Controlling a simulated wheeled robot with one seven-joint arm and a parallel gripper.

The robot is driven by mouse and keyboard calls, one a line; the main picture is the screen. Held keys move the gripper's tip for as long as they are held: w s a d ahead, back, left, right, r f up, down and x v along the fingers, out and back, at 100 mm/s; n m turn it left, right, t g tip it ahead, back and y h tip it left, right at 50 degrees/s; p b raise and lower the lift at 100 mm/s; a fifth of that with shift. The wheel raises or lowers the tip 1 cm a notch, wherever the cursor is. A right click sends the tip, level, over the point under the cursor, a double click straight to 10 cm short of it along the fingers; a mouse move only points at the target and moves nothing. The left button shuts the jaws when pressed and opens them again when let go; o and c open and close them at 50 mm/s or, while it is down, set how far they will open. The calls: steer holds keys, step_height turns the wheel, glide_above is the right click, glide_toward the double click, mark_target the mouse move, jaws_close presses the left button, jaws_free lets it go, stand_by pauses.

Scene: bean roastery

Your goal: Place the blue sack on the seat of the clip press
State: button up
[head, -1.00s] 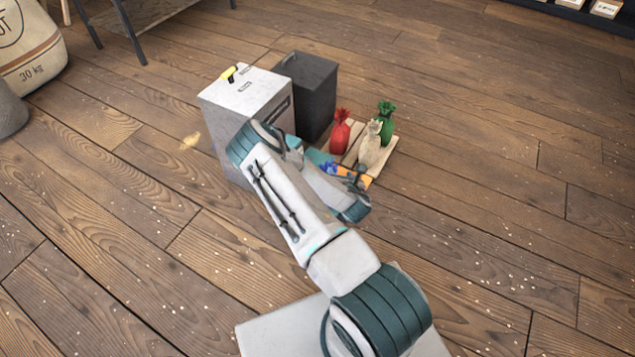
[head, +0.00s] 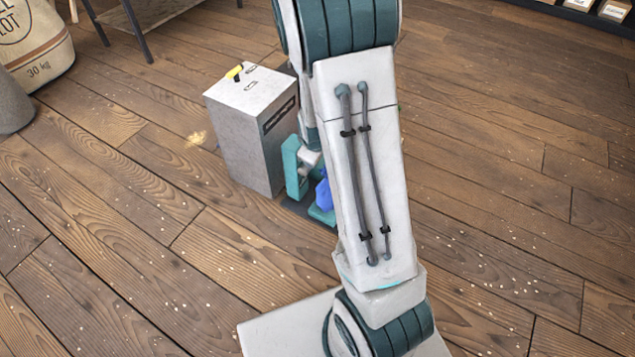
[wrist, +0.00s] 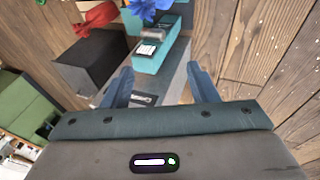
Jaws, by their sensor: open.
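The blue sack (head: 323,193) shows in the head view just left of my arm, low beside the teal parts of the clip press (head: 291,166). In the wrist view the blue sack (wrist: 150,8) is cut off by the top edge, at the far end of the teal press block (wrist: 160,52). I cannot tell whether it rests fully on the seat. My gripper (wrist: 159,68) is open, with nothing between its fingers, and points toward the press, apart from the sack. In the head view my arm hides it.
A grey cabinet (head: 250,125) with a yellow item on top stands left of the press. A dark bin (wrist: 92,60) and a red sack (wrist: 96,18) show in the wrist view. My arm hides the pallet area in the head view. Floor at right is clear.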

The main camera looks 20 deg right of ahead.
steer(key=s+a+r+m+g+y, duration=0.1)
steer(key=s+a+r+m+g, duration=0.1)
steer(key=s+r, duration=0.5)
steer(key=s+a+r+m+g, duration=0.1)
steer(key=s+a+r+m, duration=0.4)
steer(key=s, duration=0.9)
step_height(320, 180, up, 4)
steer(key=shift+a+f+m+g+y, duration=0.2)
steer(key=shift+a+m+g+y, duration=0.1)
steer(key=shift+a+g+y, duration=0.15)
steer(key=shift+w, duration=0.1)
